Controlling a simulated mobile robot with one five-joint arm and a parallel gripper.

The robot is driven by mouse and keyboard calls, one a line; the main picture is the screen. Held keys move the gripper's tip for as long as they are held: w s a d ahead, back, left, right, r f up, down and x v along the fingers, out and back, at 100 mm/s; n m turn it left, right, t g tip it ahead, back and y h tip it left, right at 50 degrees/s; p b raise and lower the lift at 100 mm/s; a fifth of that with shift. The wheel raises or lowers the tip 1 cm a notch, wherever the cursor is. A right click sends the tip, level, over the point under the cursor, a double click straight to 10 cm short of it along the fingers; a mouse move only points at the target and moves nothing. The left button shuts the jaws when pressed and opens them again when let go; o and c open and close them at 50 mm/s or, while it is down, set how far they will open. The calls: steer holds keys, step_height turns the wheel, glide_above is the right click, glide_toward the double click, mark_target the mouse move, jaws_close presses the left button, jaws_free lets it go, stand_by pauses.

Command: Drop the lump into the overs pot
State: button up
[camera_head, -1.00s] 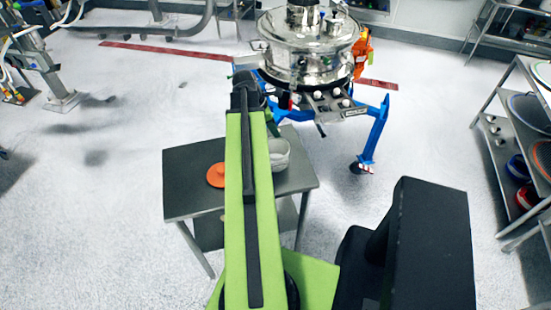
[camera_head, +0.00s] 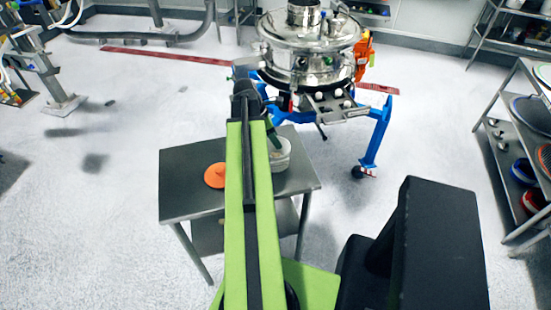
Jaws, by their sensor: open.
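The white overs pot (camera_head: 281,160) stands on the small grey table, partly behind my arm. My gripper (camera_head: 275,148) reaches down from the end of my green and black arm to the pot's mouth. It is small in view and partly hidden by the arm; it is open. I cannot make out the lump; the pot's inside is mostly hidden by the gripper and the rim.
An orange disc, perhaps a lid (camera_head: 215,176), lies left of my arm on the grey table (camera_head: 182,195). A steel sifter (camera_head: 310,50) on a blue frame (camera_head: 376,135) stands just behind. Shelves (camera_head: 520,150) stand at right.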

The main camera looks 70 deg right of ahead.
steer(key=p+v, duration=1.6)
steer(key=v, duration=0.1)
steer(key=shift+r, duration=0.2)
steer(key=shift+w, duration=0.1)
